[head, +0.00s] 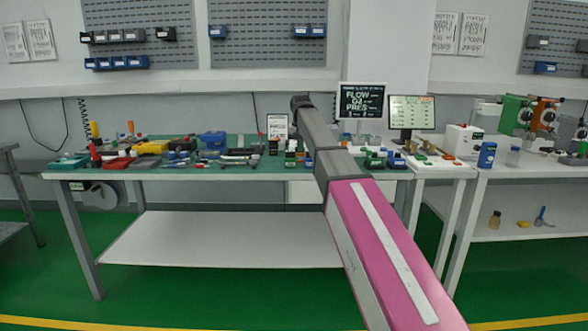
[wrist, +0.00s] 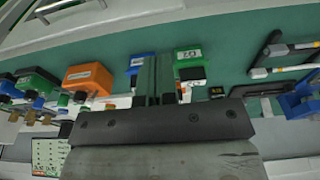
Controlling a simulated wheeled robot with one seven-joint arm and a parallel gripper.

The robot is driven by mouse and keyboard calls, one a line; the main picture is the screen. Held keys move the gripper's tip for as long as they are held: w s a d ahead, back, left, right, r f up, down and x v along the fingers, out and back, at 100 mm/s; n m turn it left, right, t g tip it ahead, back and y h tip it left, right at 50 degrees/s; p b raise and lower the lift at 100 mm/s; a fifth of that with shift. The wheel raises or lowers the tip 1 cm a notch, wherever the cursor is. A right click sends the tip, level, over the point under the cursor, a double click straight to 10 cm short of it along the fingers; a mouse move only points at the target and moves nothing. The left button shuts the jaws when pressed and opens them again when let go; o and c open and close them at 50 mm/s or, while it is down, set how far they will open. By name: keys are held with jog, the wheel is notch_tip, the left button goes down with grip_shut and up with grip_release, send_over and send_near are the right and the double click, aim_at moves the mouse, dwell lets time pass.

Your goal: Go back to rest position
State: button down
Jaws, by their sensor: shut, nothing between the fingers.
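My gripper (wrist: 160,78) shows in the wrist view with its two fingers together and nothing between them. It points over the green worktop (wrist: 222,45), among small coloured blocks. A green-topped block with a white label (wrist: 189,56) is just right of the fingertips, and a blue-topped block (wrist: 140,60) is just left. I cannot tell whether the fingers touch either one. In the head view my arm reaches forward over the workbench (head: 92,174), and the gripper cannot be made out behind it.
An orange box (wrist: 88,78) and green connectors lie left of the gripper in the wrist view; black-handled tools (wrist: 285,48) lie right. In the head view, two monitors (head: 411,112) stand right of my arm, and tools crowd the bench's left half. The lower shelf (head: 220,238) is bare.

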jog(key=s+d+f, duration=0.3)
jog(key=s+f, duration=0.2)
jog(key=f, duration=0.4)
jog(key=s+d+f, duration=0.4)
jog(key=s+f, duration=0.1)
jog(key=f, duration=0.3)
jog(key=s+d+f, duration=0.3)
jog(key=s+f, duration=0.3)
jog(key=f, duration=0.3)
jog(key=s+d+f, duration=0.3)
jog(key=s+f, duration=0.4)
jog(key=s, duration=0.3)
jog(key=s+d+f+g, duration=0.1)
jog(key=s+d+f, duration=0.2)
jog(key=s+f, duration=0.5)
jog(key=shift+s+d+f+g, duration=0.2)
jog(key=shift+s+d+g, duration=0.1)
jog(key=shift+s, duration=0.65)
